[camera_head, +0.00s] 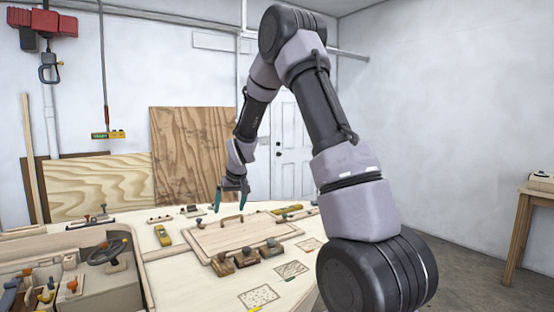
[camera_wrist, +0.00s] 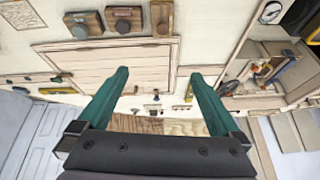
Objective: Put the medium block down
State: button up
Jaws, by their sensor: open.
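Three small wooden blocks with knobs sit in a row along the near edge of the hatch panel. In the head view they are the left block (camera_head: 222,265), the middle block (camera_head: 246,258) and the right block (camera_head: 271,248). No size label is readable, so I cannot tell for sure which is the medium one. In the wrist view the row shows at the top, with the middle block (camera_wrist: 124,18) between the other two. My gripper (camera_head: 231,204) is open and empty above the far part of the panel, apart from the blocks. Its spread teal fingers show in the wrist view (camera_wrist: 159,74).
The hatch panel (camera_head: 205,238) has a handle. A recessed console with a steering wheel (camera_head: 106,252) is at the left. Small fittings line the back edge.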

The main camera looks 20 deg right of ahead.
jog(key=s+d+r+m+t, duration=0.1)
jog(key=s+d+r+m, duration=0.15)
jog(key=s+r, duration=1.4)
jog(key=s+r+m, duration=0.1)
jog(key=s+r, duration=0.2)
jog(key=s, duration=0.7)
jog(key=s+r+m+t+y, duration=0.1)
jog(key=s+r, duration=0.2)
jog(key=s, duration=0.6)
jog(key=shift+s+d+r, duration=0.25)
jog(key=shift+s+d, duration=0.15)
jog(key=shift+m, duration=0.25)
